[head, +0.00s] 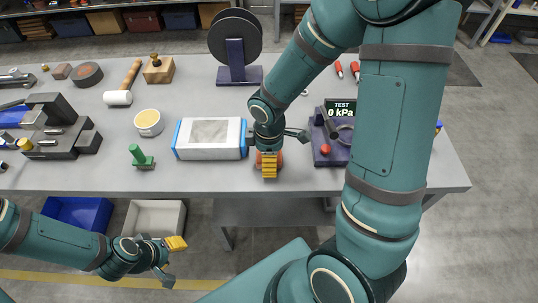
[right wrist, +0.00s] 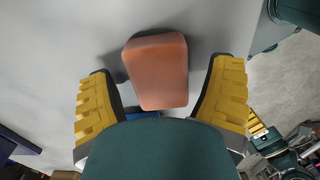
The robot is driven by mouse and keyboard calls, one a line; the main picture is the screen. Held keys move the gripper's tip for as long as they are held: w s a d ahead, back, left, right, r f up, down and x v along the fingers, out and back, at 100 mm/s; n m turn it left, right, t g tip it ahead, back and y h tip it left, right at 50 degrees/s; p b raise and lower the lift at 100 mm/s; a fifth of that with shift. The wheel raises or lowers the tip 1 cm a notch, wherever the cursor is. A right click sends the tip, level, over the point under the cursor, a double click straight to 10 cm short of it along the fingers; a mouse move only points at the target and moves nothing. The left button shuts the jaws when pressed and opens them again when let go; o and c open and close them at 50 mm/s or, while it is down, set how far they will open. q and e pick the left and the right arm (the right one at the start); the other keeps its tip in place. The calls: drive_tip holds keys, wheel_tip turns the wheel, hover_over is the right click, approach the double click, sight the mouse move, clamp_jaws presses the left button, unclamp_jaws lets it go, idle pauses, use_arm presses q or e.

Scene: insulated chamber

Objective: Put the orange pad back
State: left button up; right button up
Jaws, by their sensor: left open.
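The orange pad (right wrist: 157,70) lies on the grey tabletop in the right wrist view. It sits between the two yellow fingers of my right gripper (right wrist: 162,80), which is open, with gaps on both sides. In the head view my right gripper (head: 269,166) is above the pad and mostly hides it; only orange edges (head: 280,159) show, near the table's front edge. My left gripper (head: 172,262) is open and empty, low in front of the table at the left.
A white box with blue ends (head: 210,139) stands just left of the pad. A purple test stand (head: 333,155) reading 0 kPa is to the right. A green piece (head: 141,157), a round tub (head: 148,122) and a black spool (head: 235,40) share the table (head: 215,180). Bins (head: 153,216) sit below.

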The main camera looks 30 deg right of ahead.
drive_tip(key=shift+r, duration=0.2)
use_arm(q)
drive_tip(key=shift+w+r+p, duration=0.1)
drive_tip(key=shift+r+p, duration=1.85)
use_arm(e)
wheel_tip(320, 180, up, 12)
